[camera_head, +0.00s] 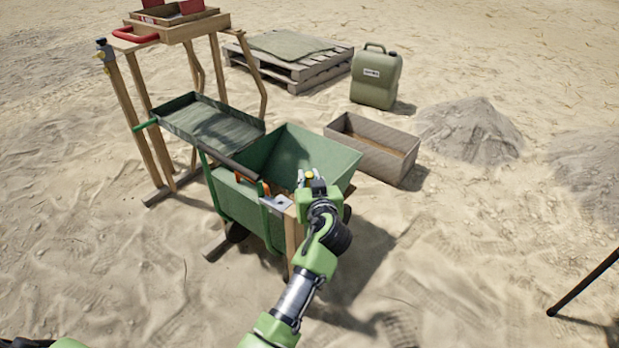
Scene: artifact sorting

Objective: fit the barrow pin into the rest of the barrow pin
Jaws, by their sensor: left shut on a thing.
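The green barrow (245,205) stands on the sand in the middle of the view. A wooden post with a grey metal plate (277,202) on top stands at its near side; I cannot tell whether this plate is the pin's rest. My left gripper (311,178) is over the barrow's near right side, just right of the plate. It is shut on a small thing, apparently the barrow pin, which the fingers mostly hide. A small yellow spot shows at the fingertips. My right gripper is not in view.
A green tray (212,128) sits beside the barrow, next to a wooden stand (163,150) with a box on top. Behind are a wooden crate (372,152), a green jerrycan (376,80), a pallet (290,65) and a sand heap (475,130).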

